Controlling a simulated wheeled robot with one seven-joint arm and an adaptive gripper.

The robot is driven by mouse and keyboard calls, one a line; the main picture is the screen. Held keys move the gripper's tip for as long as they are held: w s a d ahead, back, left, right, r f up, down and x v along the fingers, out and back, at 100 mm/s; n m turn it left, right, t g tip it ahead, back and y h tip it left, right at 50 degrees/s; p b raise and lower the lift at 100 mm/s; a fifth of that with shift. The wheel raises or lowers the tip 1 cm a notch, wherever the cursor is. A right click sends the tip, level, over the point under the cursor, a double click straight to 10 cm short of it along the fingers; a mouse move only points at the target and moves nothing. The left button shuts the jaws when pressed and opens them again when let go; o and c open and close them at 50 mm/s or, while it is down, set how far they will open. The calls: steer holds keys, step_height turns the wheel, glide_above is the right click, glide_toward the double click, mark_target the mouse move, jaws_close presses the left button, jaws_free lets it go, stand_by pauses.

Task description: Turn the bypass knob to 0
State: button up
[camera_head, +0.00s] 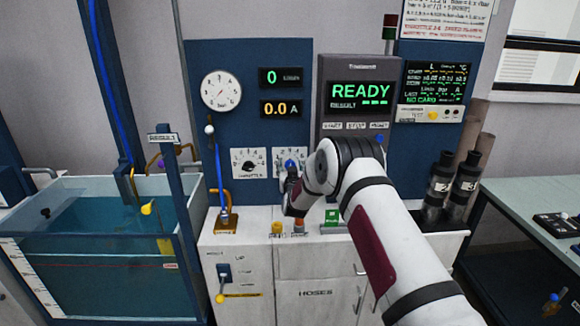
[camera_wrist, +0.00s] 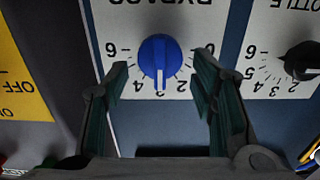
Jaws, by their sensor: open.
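The blue bypass knob (camera_wrist: 160,58) sits on a white dial plate (camera_wrist: 120,20) marked BYPASS, which shows upside down in the wrist view. Its white pointer mark points toward the picture's bottom, among the dial numbers. In the head view the knob (camera_head: 290,163) is partly covered by my gripper (camera_head: 291,184). My gripper is open, with its green-lined fingers (camera_wrist: 162,76) left and right of the knob in the wrist view. The fingertips appear apart from the knob; how far they are from the panel is hard to tell.
A throttle dial with a black knob (camera_wrist: 302,60) is beside the bypass dial. A yellow OFF label (camera_wrist: 20,80) is on the other side. In the head view, a READY screen (camera_head: 358,92) stands close to my arm, and a water tank (camera_head: 95,235) is at left.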

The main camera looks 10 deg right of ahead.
steer(key=shift+w+d, duration=0.15)
steer(key=shift+w, duration=0.65)
steer(key=c, duration=1.1)
